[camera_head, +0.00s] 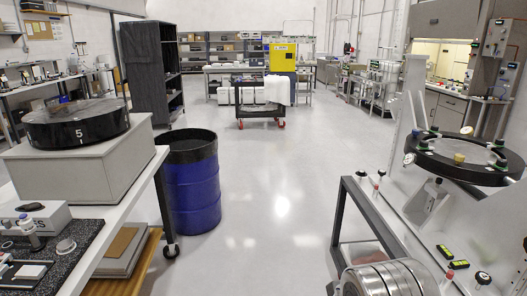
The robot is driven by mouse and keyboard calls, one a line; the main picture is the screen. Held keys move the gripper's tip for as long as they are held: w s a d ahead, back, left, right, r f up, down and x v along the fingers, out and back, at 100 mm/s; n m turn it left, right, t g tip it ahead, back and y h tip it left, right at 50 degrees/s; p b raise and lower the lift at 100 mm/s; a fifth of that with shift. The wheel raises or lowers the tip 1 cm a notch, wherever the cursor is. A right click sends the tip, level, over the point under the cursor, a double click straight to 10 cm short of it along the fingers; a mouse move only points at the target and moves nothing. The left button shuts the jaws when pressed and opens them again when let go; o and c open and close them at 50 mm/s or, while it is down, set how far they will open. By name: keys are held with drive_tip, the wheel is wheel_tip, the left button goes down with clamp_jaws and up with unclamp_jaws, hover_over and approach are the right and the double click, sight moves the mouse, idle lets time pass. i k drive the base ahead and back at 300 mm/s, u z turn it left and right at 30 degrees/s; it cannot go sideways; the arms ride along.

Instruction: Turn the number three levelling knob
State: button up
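A black ring fixture (465,168) with a glassy disc inside stands at the right on a pale metal frame. Several small knobs with dark green and pale parts sit around its rim, one at the left (424,146) and one at the right (499,164). A yellow-topped piece (459,158) stands at its middle. No number can be read on these knobs, so I cannot tell which is number three. My gripper is not in view.
A blue barrel (192,190) stands beside that bench. Stacked metal discs (388,280) lie at the lower right. A loaded cart (262,112) stands farther back. The middle floor (275,190) is clear.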

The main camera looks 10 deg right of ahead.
sight(381, 173)
drive_tip(key=u, duration=0.05)
drive_tip(key=i, duration=1.45)
drive_tip(key=z, duration=0.35)
drive_tip(key=i, duration=0.7)
drive_tip(key=z, duration=1.05)
drive_tip(key=i, duration=1)
drive_tip(key=z, duration=0.55)
